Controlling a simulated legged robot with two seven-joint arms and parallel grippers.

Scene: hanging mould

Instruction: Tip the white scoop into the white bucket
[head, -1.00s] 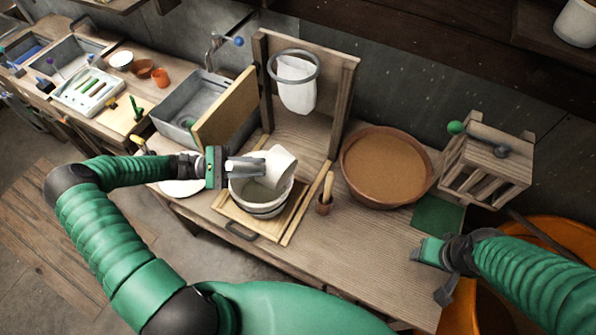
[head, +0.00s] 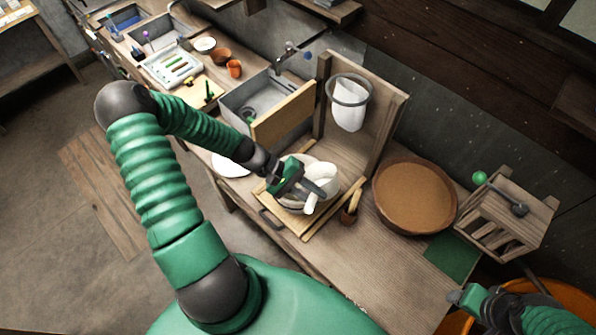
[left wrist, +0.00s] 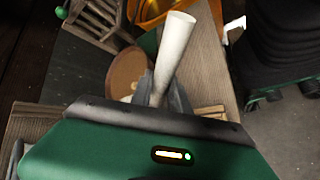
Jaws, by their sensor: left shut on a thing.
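My left gripper (head: 312,187) is shut on the white scoop (head: 321,171) and holds it over the white bucket (head: 291,208). The scoop is tilted, with its pale handle pointing down toward the front. In the left wrist view the handle (left wrist: 174,48) sticks out beyond the gripper. The bucket stands on a wooden board, largely hidden behind the gripper and scoop. The scoop's opening and any contents cannot be made out.
A white cloth bag (head: 349,117) hangs from a ring on a wooden stand behind the bucket. A wooden crate (head: 508,216) and a grey sink (head: 243,98) flank the area.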

